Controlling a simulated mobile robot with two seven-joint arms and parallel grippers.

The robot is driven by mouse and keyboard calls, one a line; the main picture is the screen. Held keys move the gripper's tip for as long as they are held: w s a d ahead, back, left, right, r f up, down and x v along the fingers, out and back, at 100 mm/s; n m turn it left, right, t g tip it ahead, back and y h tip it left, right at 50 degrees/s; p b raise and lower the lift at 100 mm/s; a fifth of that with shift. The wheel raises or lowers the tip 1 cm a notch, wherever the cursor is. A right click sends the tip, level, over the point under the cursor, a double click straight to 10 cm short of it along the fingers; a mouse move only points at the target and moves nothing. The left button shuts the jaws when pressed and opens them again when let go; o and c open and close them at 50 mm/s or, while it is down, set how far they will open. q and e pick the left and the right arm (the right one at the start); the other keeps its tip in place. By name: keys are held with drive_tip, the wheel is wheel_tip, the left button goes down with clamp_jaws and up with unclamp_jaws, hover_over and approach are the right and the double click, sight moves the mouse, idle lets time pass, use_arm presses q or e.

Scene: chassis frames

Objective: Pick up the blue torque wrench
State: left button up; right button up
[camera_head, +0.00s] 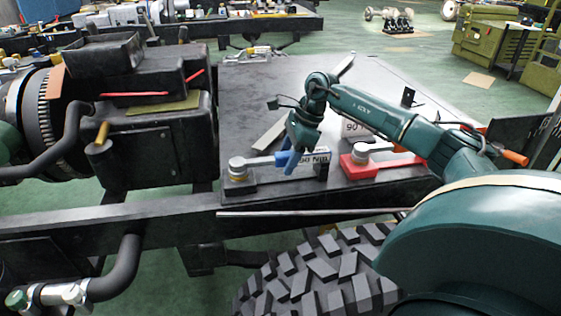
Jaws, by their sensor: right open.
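The blue torque wrench (260,161) lies across black stands near the front edge of the dark flat deck. Its round silver head is at the left, and its blue handle extends right, partly hidden by my gripper. My right gripper (296,153) points down over the blue handle and is open. I cannot tell whether its fingers touch the handle. A red torque wrench (382,162) lies to the right on a red stand. My left gripper is not in view.
A dark engine block (150,150) stands left of the deck (270,85). A large tyre (320,275) is below the front edge. The deck's back is mostly clear.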

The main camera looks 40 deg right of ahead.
drive_tip(key=shift+c, duration=0.3)
clamp_jaws()
drive_tip(key=shift+r, duration=0.15)
